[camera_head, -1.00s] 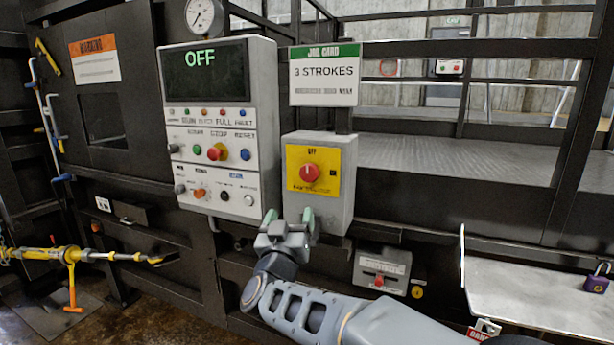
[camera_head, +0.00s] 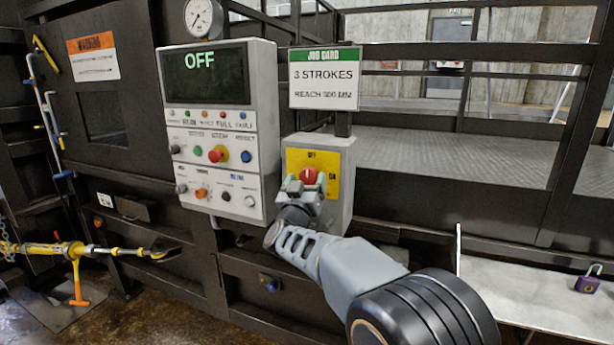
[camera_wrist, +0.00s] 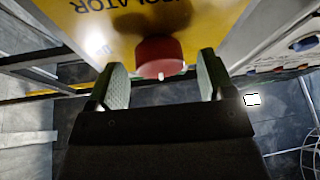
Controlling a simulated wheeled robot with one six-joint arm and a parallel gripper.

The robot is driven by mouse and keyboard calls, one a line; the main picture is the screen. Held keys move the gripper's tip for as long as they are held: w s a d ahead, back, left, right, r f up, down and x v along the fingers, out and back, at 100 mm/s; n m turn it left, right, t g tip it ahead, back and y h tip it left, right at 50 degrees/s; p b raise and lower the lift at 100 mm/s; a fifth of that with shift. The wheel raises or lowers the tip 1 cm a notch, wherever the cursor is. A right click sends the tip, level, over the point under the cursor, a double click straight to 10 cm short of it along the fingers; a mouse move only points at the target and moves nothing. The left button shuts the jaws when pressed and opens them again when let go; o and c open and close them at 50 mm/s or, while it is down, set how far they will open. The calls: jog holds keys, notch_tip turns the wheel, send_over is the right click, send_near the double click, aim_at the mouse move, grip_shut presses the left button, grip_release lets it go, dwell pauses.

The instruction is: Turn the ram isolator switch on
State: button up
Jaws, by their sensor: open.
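The ram isolator switch is a red round knob (camera_head: 309,175) on a yellow plate (camera_head: 330,160) on the front of a grey box (camera_head: 345,195). "ON" is printed at the plate's right and "OFF" at its top. My gripper (camera_head: 305,187) is in front of the knob and hides its lower part. In the wrist view the knob (camera_wrist: 160,57) lies between the two green-padded fingers of my gripper (camera_wrist: 160,80), with a gap on each side. The fingers are open. A small pale mark shows on the knob's edge.
A control panel (camera_head: 262,130) with a display reading "OFF" is left of the box. A job card (camera_head: 324,80) stands above it. A padlock (camera_head: 589,282) lies on a pale shelf (camera_head: 520,290) at right. A yellow bar tool (camera_head: 60,250) is at left.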

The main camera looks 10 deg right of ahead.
jog(key=shift+w+d+r, duration=0.15)
jog(key=shift+w+d, duration=0.1)
jog(key=shift+w, duration=0.15)
jog(key=c, duration=0.9)
